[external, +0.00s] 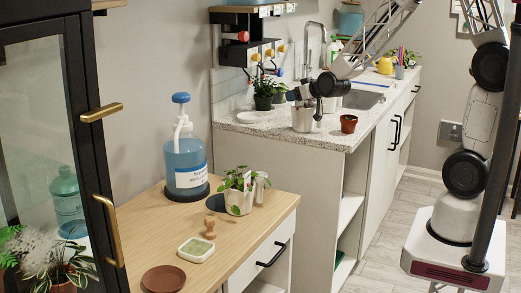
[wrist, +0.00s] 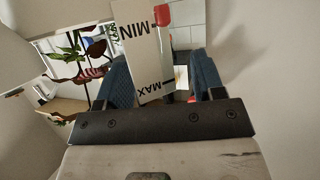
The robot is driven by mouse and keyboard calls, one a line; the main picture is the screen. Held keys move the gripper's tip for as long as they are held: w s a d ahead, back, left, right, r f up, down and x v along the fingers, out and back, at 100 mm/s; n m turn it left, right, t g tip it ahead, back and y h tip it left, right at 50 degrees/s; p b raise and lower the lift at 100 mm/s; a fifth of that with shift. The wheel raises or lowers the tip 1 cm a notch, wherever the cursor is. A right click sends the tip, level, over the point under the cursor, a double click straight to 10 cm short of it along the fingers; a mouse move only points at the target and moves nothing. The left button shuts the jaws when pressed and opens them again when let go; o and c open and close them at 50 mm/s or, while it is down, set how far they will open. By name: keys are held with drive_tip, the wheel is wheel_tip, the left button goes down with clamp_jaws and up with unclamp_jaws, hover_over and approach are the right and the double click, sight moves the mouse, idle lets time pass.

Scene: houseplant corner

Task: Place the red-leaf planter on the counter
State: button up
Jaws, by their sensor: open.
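The red-leaf planter shows in the wrist view by its dark green and red leaves (wrist: 95,47) at the left. A white tab (wrist: 143,45) marked MIN and MAX, with a red piece beside its top, stands between the two blue fingers of my gripper (wrist: 163,75). The fingers are open on either side of it; contact is unclear. In the external view my gripper (external: 318,110) is low over the counter (external: 270,128), at a pale pot (external: 302,118) near its front edge. This looks like the same planter; its leaves are hard to make out there behind my dark wrist.
A small terracotta pot (external: 348,124) stands close to the right. Dark-potted plants (external: 263,100) stand behind on the left, and the sink (external: 362,98) lies farther back. A wooden table (external: 240,240) holds a pump bottle (external: 186,160) and another leafy white planter (external: 238,202).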

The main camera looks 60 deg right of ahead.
drive_tip(key=v, duration=1.1)
drive_tip(key=shift+s+r, duration=0.2)
drive_tip(key=shift+s, duration=0.15)
drive_tip(key=shift+a, duration=0.15)
idle(0.7)
drive_tip(key=s+a+r+n+g+y, duration=0.1)
drive_tip(key=s+a+r+g, duration=0.1)
drive_tip(key=s, duration=0.6)
drive_tip(key=s+a+r+n+g+y, duration=0.1)
drive_tip(key=s+a+g, duration=0.3)
drive_tip(key=s, duration=0.5)
drive_tip(key=s+a+r+n+g+y, duration=0.1)
drive_tip(key=s+g, duration=0.3)
drive_tip(key=s, duration=0.4)
drive_tip(key=shift+s+a+r+y, duration=0.3)
drive_tip(key=shift+s+a+r, duration=0.1)
drive_tip(key=shift+a+r, duration=0.5)
